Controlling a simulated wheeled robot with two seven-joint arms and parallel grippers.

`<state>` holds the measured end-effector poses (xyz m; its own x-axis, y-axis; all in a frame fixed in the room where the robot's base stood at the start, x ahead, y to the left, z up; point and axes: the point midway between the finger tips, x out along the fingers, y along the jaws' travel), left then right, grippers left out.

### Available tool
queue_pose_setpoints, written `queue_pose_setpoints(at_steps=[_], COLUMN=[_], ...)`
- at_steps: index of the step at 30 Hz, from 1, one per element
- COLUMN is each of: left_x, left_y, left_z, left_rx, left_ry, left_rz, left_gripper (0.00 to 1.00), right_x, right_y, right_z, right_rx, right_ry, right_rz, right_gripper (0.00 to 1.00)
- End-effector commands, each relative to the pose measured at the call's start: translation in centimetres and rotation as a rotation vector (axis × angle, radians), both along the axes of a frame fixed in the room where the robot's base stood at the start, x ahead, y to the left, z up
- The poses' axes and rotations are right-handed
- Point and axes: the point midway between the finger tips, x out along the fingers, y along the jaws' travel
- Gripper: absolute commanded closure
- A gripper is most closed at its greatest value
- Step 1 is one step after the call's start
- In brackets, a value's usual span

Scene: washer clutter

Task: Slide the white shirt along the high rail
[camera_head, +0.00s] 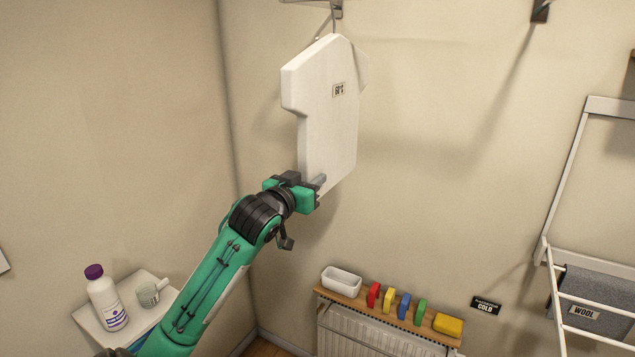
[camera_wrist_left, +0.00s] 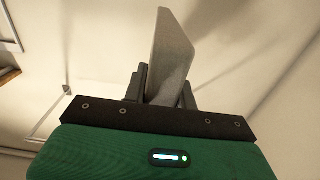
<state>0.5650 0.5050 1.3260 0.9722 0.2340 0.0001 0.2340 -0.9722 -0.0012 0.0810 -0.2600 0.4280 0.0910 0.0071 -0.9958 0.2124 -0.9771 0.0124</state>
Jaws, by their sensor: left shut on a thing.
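The white shirt (camera_head: 325,105) is a stiff slab cut in a T-shirt shape with a small printed label on its chest. It hangs by a hook from the high rail, near a bracket (camera_head: 330,8); most of the rail is out of view at the top. My left gripper (camera_head: 314,187) is shut on the shirt's lower edge. In the left wrist view the shirt (camera_wrist_left: 171,55) rises edge-on between the two dark fingers. My right gripper is not in view.
A second bracket (camera_head: 541,10) is on the wall to the right. Below are a shelf (camera_head: 345,293) with a white dish (camera_head: 342,281) and coloured blocks, a drying rack (camera_head: 562,190) with a grey cloth (camera_head: 595,300), and a white bottle (camera_head: 106,300) at left. The wall right of the shirt is clear.

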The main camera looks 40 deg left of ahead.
Motion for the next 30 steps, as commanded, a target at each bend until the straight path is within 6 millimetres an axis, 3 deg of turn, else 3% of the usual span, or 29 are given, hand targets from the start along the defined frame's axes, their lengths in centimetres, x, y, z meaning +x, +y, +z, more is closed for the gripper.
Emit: queue_pose_setpoints(at_steps=[21,30], left_x=[-1.0,-1.2], left_y=[4.3,5.2], left_z=[-0.2,-0.1], left_rx=[-0.004,-0.002], left_ry=[0.004,0.001], left_rz=[0.002,0.001], left_gripper=[1.00,1.00], right_x=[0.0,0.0], right_y=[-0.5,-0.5], right_z=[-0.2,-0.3], right_rx=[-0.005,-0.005], right_ry=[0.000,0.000], right_rz=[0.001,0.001], right_gripper=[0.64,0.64])
